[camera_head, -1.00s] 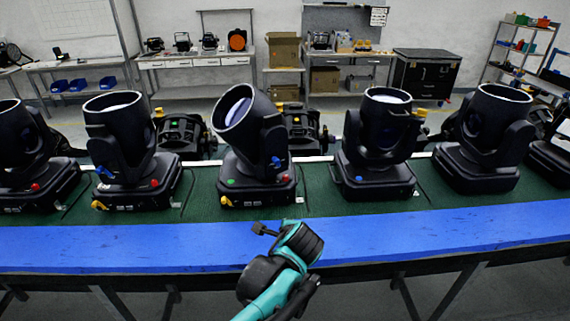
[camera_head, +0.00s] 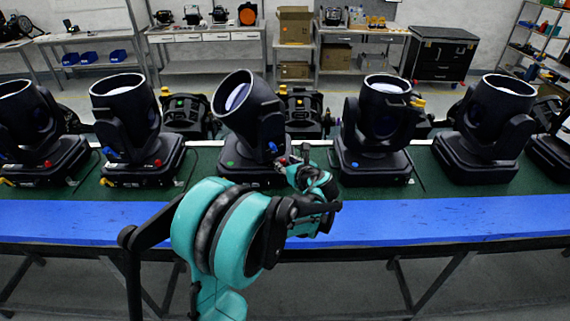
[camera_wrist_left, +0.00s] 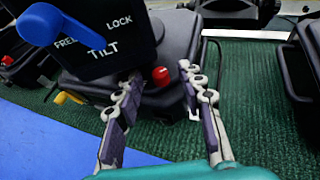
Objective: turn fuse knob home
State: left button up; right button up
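The middle par can (camera_head: 245,115) stands on the green strip, its head tilted to the left. A small red knob (camera_wrist_left: 161,75) sits on the base of this lamp in the left wrist view. It shows as a small red spot (camera_head: 281,161) in the head view. My left gripper (camera_head: 298,166) is at the lamp's front right corner. In the left wrist view my left gripper (camera_wrist_left: 160,78) is open, with one finger on each side of the red knob and nothing between the pads. A blue lever (camera_wrist_left: 42,25) marked FREE, LOCK and TILT is at the upper left. My right gripper is out of view.
A yellow knob (camera_wrist_left: 70,97) is left of the fingers. Other par cans (camera_head: 126,125) (camera_head: 380,125) stand on both sides on the green mat (camera_head: 425,180). The blue front strip (camera_head: 430,222) is bare. Workbenches (camera_head: 205,36) line the back wall.

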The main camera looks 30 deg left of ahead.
pick_arm(q)
jog(key=shift+w+a+f, duration=0.15)
jog(key=shift+w+a, duration=0.1)
jog(key=shift+a, duration=0.05)
grip_shut()
jog(key=shift+g, duration=0.3)
jog(key=n+g+y, duration=0.1)
jog(key=n+g, duration=0.1)
jog(key=n+g+y, duration=0.1)
jog(key=n+g, duration=0.1)
jog(key=shift+w+d, duration=0.2)
jog(key=shift+w, duration=0.2)
jog(key=n+g, duration=0.4)
jog(key=n+g+p, duration=0.1)
jog(key=n+g, duration=0.1)
jog(key=shift+w+g, duration=0.4)
jog(key=shift+n+g, duration=0.3)
